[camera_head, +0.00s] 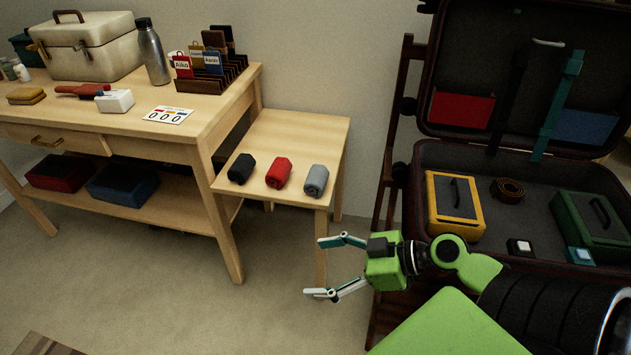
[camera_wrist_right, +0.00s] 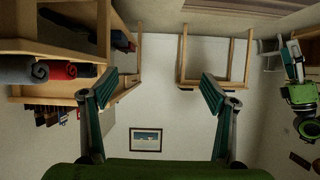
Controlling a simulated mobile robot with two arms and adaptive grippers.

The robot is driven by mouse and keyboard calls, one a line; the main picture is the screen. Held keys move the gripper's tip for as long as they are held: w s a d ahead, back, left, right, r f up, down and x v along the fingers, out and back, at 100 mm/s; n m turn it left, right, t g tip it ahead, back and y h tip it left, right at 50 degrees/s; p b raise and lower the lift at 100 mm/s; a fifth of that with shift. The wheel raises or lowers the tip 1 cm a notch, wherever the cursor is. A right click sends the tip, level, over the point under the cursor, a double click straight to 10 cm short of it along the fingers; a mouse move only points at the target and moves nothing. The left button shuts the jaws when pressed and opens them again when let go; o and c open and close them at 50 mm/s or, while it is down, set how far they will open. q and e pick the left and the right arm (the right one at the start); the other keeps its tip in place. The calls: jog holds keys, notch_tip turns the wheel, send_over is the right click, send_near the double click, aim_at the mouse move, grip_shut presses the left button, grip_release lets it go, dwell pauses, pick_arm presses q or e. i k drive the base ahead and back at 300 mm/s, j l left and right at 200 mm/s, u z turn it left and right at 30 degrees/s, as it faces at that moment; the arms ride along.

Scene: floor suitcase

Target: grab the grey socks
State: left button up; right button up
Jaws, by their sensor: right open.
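The grey socks (camera_head: 316,181) are a rolled bundle at the front right corner of the small side table, right of the red socks (camera_head: 279,173) and black socks (camera_head: 241,168). My right gripper (camera_head: 325,267) is open and empty, in front of the table and lower in the picture than the grey socks, apart from them. The right wrist view is upside down. There the grey socks (camera_wrist_right: 16,70) lie at the left edge, outside the open fingers (camera_wrist_right: 160,90). My left arm seems to show at that view's right edge; its gripper (camera_wrist_right: 291,62) is too small to read.
The side table (camera_head: 302,131) adjoins a larger desk (camera_head: 224,97) with a toolbox (camera_head: 82,45), bottle (camera_head: 153,52) and card rack. An open suitcase (camera_head: 408,215) stands at right with yellow and green cases. Floor before the side table is clear.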

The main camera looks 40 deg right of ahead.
aim_at(317, 179)
jog(key=i+l, duration=0.35)
jog(key=l, duration=0.25)
jog(key=i+l, duration=0.2)
jog(key=l, duration=0.15)
